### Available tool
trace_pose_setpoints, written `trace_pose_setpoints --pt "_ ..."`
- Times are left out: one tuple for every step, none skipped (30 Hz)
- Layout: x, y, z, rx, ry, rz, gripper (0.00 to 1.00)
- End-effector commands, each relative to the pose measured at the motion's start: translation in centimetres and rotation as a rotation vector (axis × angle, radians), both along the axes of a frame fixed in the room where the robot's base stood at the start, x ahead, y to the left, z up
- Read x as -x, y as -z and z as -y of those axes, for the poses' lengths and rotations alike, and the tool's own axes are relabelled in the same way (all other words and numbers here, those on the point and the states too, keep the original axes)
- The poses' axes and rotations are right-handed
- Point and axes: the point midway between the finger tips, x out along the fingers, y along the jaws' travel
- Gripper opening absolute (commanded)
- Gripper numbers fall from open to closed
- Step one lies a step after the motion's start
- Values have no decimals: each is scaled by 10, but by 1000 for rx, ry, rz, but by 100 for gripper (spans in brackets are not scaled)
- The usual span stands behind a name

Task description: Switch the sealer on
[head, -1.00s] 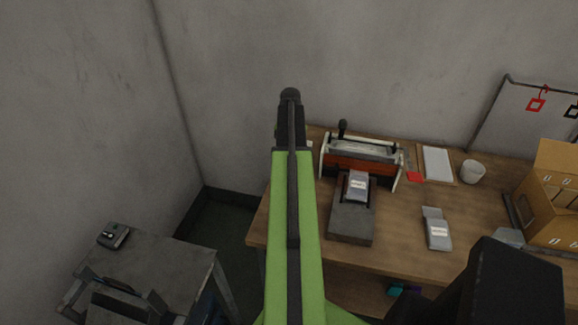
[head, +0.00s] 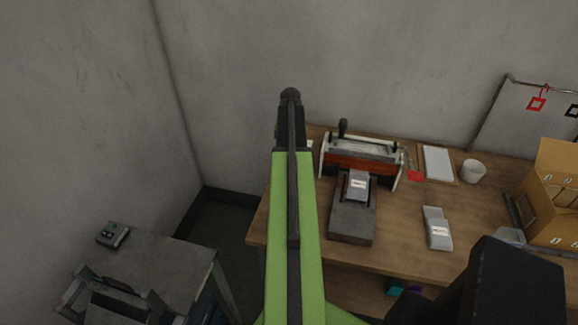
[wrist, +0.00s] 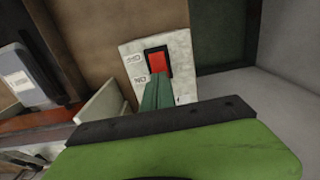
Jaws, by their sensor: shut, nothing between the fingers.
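The sealer (head: 362,167) is an orange-red machine with pale ends and a black-knobbed lever, standing on the wooden table in the head view. In the wrist view, a red rocker switch (wrist: 157,61) sits in a dark frame on a pale plate (wrist: 181,51). The plate has upside-down OFF and ON labels on its left side, ON being nearer my gripper. My gripper (wrist: 157,80) is shut and empty, its dark green fingertips over the ON end of the switch. They cover that end, and I cannot tell whether they touch it. My arm hides the gripper in the head view.
A grey block (head: 351,222) with a labelled packet on it stands in front of the sealer. Another grey packet (head: 437,229), a white cup (head: 473,171) and a cardboard box (head: 555,195) are to the right. A grey side table (head: 165,262) stands at lower left.

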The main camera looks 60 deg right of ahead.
Motion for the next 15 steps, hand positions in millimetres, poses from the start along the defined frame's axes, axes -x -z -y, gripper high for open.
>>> trace_pose_setpoints --pt "0 2 0 0 0 0 0" --pt "0 2 0 0 0 0 0" --pt "0 3 0 0 0 0 0" --pt "0 3 0 0 0 0 0" --pt "0 4 0 0 0 0 0" --pt "0 4 0 0 0 0 0" --pt "0 5 0 0 0 0 0" --pt "0 5 0 0 0 0 0" --pt "0 6 0 0 0 0 0" --pt "0 6 0 0 0 0 0" --pt "0 7 0 0 0 0 0" --pt "0 7 0 0 0 0 0" --pt "0 8 0 0 0 0 0" --pt "0 8 0 0 0 0 0" --pt "0 9 0 0 0 0 0"
